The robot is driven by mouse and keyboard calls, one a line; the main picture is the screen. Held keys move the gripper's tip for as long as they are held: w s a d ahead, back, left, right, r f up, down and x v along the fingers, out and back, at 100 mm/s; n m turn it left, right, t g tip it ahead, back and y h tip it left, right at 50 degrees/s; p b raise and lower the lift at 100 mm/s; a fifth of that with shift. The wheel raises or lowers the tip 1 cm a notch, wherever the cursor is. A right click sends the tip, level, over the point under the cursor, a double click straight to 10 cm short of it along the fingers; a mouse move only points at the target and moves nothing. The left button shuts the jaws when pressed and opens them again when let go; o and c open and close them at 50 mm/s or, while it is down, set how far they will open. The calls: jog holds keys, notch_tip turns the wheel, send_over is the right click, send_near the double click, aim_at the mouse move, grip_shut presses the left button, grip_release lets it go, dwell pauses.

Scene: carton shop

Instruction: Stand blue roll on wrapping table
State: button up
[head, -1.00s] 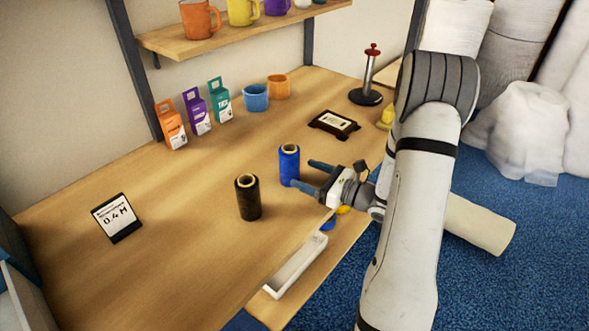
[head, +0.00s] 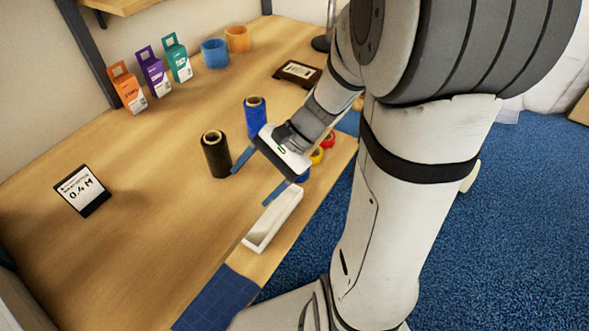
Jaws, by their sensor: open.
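The blue roll (head: 255,117) stands upright on the wooden table (head: 150,240), behind and to the right of a black roll (head: 216,153). My gripper (head: 250,187) is open and empty. Its two blue fingers point down and left, over the front part of the table. The blue roll is not between the fingers. The gripper body hides the foot of the blue roll in part. One finger is close to the black roll, and I cannot tell whether they touch.
A white tray (head: 272,222) lies at the table's front edge, with several coloured rolls partly hidden near it. The table's left middle is clear.

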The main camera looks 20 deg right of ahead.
jog(key=s+d+r+n+t+h, duration=0.3)
jog(key=s+d+r+n+h, duration=0.2)
jog(key=n+h, duration=0.4)
jog(key=shift+d+n, duration=0.65)
jog(key=shift+n, duration=0.05)
jog(key=shift+r, duration=0.1)
jog(key=shift+p+v, duration=0.8)
jog(key=shift+c, duration=0.2)
